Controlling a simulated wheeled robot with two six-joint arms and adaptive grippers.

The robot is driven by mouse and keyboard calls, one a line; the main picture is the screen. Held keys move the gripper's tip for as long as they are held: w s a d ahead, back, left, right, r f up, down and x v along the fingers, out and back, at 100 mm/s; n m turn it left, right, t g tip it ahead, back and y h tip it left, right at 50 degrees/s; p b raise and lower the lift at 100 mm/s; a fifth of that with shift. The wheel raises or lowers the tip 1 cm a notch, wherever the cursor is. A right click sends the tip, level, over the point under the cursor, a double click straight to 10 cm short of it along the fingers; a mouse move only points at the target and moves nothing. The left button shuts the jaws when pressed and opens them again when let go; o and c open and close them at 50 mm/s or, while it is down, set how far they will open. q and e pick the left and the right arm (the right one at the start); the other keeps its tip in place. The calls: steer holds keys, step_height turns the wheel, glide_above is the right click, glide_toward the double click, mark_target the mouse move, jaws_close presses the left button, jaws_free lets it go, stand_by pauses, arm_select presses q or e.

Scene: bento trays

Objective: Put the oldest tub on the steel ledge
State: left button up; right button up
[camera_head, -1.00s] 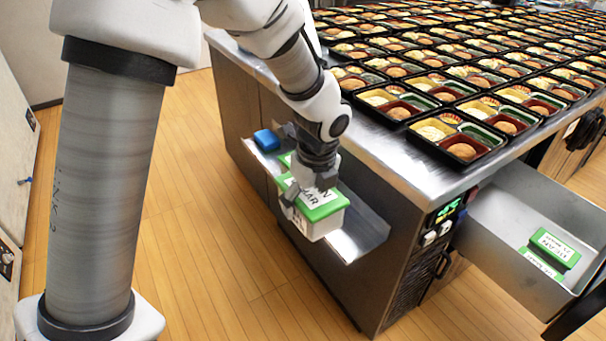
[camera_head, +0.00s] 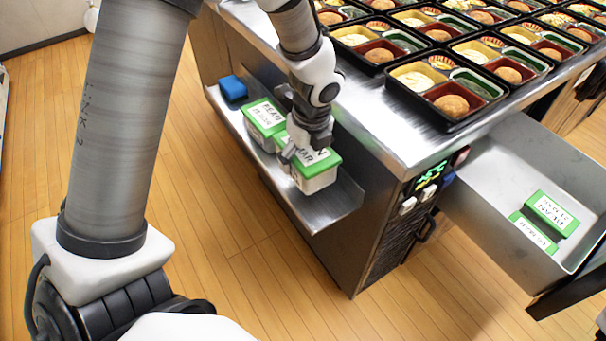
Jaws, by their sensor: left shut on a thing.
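My left gripper (camera_head: 303,155) is shut on a white tub with a green lid (camera_head: 318,174), labelled with a white strip whose text is partly hidden by the fingers. The held tub is at the steel ledge (camera_head: 328,213) on the counter's side; I cannot tell whether its base touches the ledge. A second green-lidded tub (camera_head: 264,117) stands on the ledge just to the left of it. Two more green-lidded tubs, one nearer the back (camera_head: 552,213) and one nearer the front (camera_head: 533,234), lie in the open drawer (camera_head: 490,185). My right gripper is not in view.
A blue object (camera_head: 233,88) sits at the ledge's far left end. Several filled bento trays (camera_head: 452,98) cover the counter top (camera_head: 372,112). A panel with a green display (camera_head: 428,178) is between ledge and drawer. The ledge's right end is bare.

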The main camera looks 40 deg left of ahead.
mark_target(309, 150)
arm_select(q)
step_height(309, 150, down, 2)
steer(key=shift+f, duration=0.1)
step_height(309, 150, down, 4)
steer(key=shift+s+r+b, duration=0.1)
steer(key=shift+r+b, duration=0.15)
steer(key=shift+b, duration=0.85)
steer(key=shift+f, duration=0.25)
steer(key=shift+r, duration=0.1)
steer(key=shift+c, duration=0.7)
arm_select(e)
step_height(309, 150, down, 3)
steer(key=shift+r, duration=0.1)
arm_select(q)
steer(key=o, duration=1.4)
steer(key=shift+c, duration=0.2)
steer(key=r+p, duration=0.2)
steer(key=r, duration=0.2)
steer(key=d+r+p, duration=0.1)
steer(key=r, duration=0.3)
steer(key=r+p, duration=0.2)
steer(key=r, duration=0.2)
steer(key=shift+s+d+p, duration=0.3)
steer(key=shift+d+p, duration=0.05)
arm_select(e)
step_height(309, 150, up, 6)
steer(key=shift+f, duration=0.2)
